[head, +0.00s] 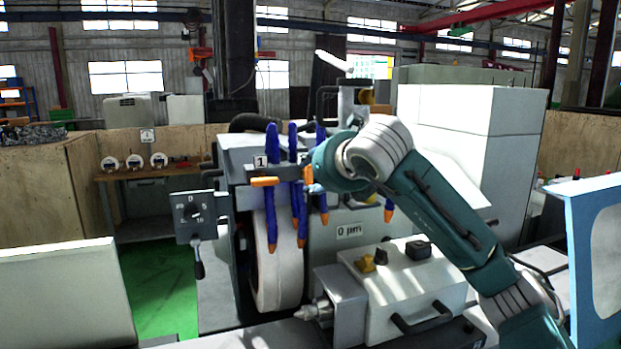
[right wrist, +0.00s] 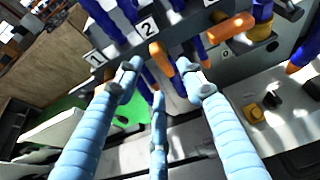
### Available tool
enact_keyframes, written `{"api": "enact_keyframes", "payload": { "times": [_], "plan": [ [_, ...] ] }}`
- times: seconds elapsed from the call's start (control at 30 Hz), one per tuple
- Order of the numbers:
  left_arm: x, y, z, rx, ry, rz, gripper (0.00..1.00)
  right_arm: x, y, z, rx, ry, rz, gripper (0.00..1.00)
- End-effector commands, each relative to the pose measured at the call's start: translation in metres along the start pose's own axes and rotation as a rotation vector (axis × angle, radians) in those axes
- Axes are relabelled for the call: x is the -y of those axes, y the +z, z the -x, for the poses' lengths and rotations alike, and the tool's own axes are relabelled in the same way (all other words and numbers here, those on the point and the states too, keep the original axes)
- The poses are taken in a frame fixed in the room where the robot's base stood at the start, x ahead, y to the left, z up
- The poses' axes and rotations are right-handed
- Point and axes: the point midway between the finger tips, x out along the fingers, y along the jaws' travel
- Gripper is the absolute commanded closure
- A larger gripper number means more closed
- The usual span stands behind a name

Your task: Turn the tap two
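Tap two's orange handle (right wrist: 160,58) shows in the right wrist view below a plate marked 2 (right wrist: 147,28). My right gripper (right wrist: 160,72) is open, with its light blue fingertips spread on either side of that handle. I cannot tell whether they touch it. In the head view my right gripper (head: 316,187) is at the row of blue coolant hoses, partly hidden by my wrist. An orange handle (head: 308,175) shows just left of it. Another orange handle (head: 264,181) lies level below the plate marked 1 (head: 260,161). My left gripper is out of view.
Blue hoses with orange nozzles (head: 272,247) hang before the grinding wheel (head: 276,270). A further orange handle (right wrist: 230,27) is close to the right of my fingers. A white machine block (head: 400,285) stands below my right arm. A dial box (head: 192,215) is at left.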

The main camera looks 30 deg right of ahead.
Motion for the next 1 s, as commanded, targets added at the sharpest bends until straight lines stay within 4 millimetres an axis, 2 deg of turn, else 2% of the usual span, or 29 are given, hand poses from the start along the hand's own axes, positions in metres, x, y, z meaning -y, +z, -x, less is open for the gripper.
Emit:
{"api": "enact_keyframes", "payload": {
  "times": [0.03,0.2,0.4,0.57,1.0],
  "plan": [
    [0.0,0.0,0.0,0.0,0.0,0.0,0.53,0.0,0.002,0.013,0.006,0.0,0.001,0.6],
    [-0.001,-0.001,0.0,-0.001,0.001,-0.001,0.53,0.0,0.001,0.047,0.003,0.0,0.001,0.6],
    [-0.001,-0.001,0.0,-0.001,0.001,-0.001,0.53,0.0,0.0,0.072,0.0,-0.001,0.001,0.6],
    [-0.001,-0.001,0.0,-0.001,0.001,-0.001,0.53,0.0,-0.001,0.078,-0.002,-0.001,0.001,0.6],
    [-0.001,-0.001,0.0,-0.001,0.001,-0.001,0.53,0.0,-0.001,0.078,-0.002,-0.001,0.001,0.6]
  ]
}}
